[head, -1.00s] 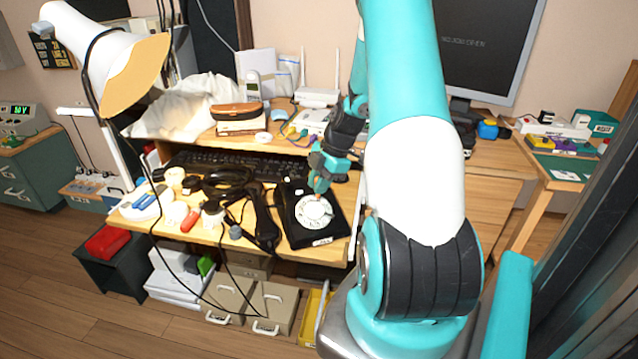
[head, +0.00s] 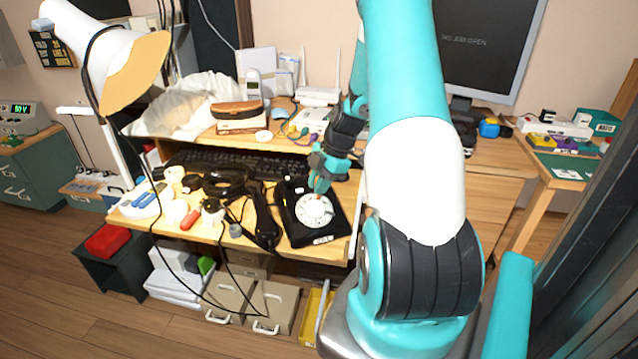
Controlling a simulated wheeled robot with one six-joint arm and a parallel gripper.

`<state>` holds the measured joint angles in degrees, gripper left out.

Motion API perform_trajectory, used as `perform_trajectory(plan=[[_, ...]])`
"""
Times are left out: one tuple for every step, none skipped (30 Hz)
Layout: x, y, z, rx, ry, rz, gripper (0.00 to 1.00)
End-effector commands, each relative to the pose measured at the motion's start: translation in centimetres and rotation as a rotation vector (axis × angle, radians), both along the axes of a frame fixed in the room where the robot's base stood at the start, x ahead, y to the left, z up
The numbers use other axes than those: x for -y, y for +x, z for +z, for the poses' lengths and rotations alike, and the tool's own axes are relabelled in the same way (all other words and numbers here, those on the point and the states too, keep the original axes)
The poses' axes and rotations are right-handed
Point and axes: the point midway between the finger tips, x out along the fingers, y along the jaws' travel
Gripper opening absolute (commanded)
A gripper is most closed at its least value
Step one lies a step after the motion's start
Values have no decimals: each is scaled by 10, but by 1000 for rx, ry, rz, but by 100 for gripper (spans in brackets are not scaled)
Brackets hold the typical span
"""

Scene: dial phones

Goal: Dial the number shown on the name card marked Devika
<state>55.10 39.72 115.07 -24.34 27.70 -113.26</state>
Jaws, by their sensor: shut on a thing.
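The black rotary dial phone (head: 291,224) sits at the front right of the desk, with a white dial (head: 313,211) and a white label (head: 323,239) on its front edge. My gripper (head: 319,186) points down at the far side of the dial. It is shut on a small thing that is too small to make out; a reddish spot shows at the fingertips. Whether the tip touches the dial or is in a hole cannot be told. The digits are too small to read. I cannot make out a card marked Devika.
A black handset (head: 263,220) lies left of the phone, with a coiled black cord and several small items beside it. A keyboard (head: 238,163) lies behind. A white lamp (head: 112,62) stands at the left. A green-topped side table (head: 545,163) is at the right.

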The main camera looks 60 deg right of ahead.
Motion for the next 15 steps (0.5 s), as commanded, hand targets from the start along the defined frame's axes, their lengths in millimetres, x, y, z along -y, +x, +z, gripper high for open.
perform_trajectory(plan=[[1,-1,-1,0,0,-1,0],[1,-2,-1,0,0,-1,0],[2,-4,-2,0,0,-1,0],[2,-5,-2,1,0,-1,0],[2,-7,-2,0,-1,-2,0],[3,-8,-3,0,-1,-2,0],[3,-10,-3,-1,1,-2,0],[3,-11,-3,-1,1,-2,0],[3,-11,-3,-1,1,-2,0],[3,-11,-3,0,0,-1,0],[3,-11,-3,0,0,-1,0],[3,-11,-3,0,0,-1,0],[3,-11,-3,0,0,-1,0],[3,-11,-3,0,0,-1,0],[3,-11,-3,0,0,-1,0]])
